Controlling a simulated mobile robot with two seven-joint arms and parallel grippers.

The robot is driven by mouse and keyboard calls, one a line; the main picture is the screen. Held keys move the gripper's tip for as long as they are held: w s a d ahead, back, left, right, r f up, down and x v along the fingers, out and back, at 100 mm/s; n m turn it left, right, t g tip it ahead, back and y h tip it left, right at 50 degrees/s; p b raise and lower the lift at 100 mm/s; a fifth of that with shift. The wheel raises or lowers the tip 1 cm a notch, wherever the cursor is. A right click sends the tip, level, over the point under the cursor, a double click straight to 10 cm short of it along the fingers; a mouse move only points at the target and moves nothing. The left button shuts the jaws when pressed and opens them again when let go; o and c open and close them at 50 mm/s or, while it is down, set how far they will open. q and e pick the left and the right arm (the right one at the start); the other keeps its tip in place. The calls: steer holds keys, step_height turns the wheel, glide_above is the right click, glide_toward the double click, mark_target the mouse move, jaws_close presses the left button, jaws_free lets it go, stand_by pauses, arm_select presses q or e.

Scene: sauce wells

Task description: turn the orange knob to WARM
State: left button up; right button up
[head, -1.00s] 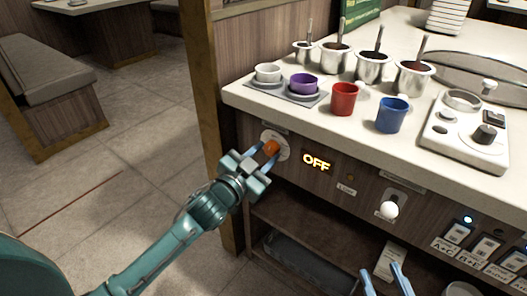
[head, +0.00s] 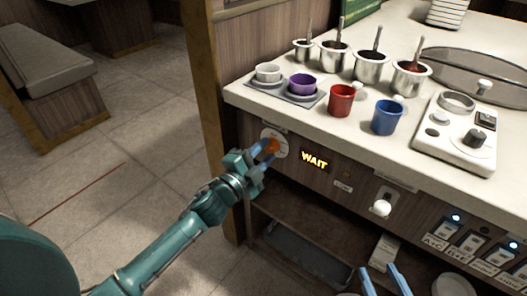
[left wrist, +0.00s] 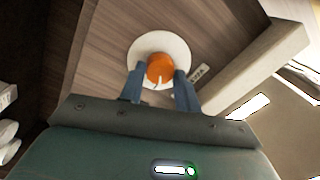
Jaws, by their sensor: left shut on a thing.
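The orange knob (head: 271,146) sits on a round white plate (head: 281,147) on the counter's front panel. My left gripper (head: 266,149) is shut on the knob, one finger on each side. In the left wrist view the knob (left wrist: 160,69) shows between the two fingers (left wrist: 160,84), with a white pointer mark at its lower edge. The lit display (head: 314,161) right of the knob reads WAIT in amber. My right gripper (head: 381,282) is at the bottom edge of the head view, its two blue fingers apart, with nothing seen between them.
Above the knob, the counter holds a grey tray (head: 282,97) with white and purple cups, a red cup (head: 341,100), a blue cup (head: 388,116) and several metal sauce pots. A white knob (head: 381,208) sticks out of the panel to the right. An open shelf (head: 300,226) lies below.

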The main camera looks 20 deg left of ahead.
arm_select(q)
steer(key=shift+m, duration=0.4)
steer(key=o, duration=1)
steer(key=shift+c, duration=0.2)
steer(key=p+v, duration=0.1)
steer(key=v, duration=1.2)
arm_select(e)
steer(key=shift+s+d+g, duration=0.1)
steer(key=shift+s+g, duration=0.15)
steer(key=shift+g, duration=0.25)
arm_select(q)
steer(key=shift+s, duration=0.1)
